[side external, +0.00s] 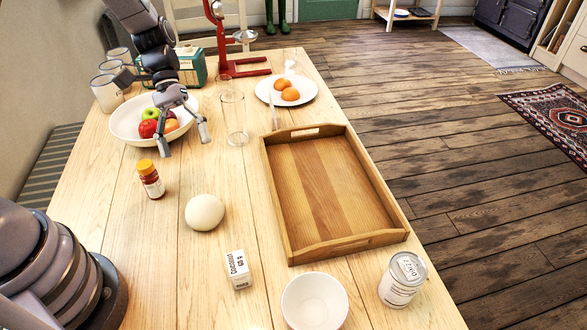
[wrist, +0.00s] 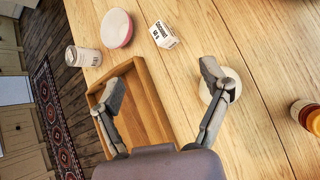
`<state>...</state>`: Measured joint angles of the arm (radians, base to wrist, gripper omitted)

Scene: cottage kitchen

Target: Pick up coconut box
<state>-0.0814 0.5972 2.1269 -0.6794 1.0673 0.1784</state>
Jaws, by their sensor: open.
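The coconut box (side external: 238,269) is a small white carton with dark lettering, standing on the table near the front, left of the white bowl. It also shows in the wrist view (wrist: 163,35), at the top centre, beyond my fingertips. My gripper (side external: 184,140) is open and empty, above the table beside the fruit bowl, well behind the box. In the wrist view my gripper's fingers (wrist: 162,80) are spread wide, and the box is apart from them.
A white bowl (side external: 314,302) stands close right of the box, with a can (side external: 402,279) farther right. A wooden tray (side external: 397,233) lies behind. A pale round ball (side external: 204,212) and an orange-capped bottle (side external: 151,179) stand between gripper and box. Table left of the box is clear.

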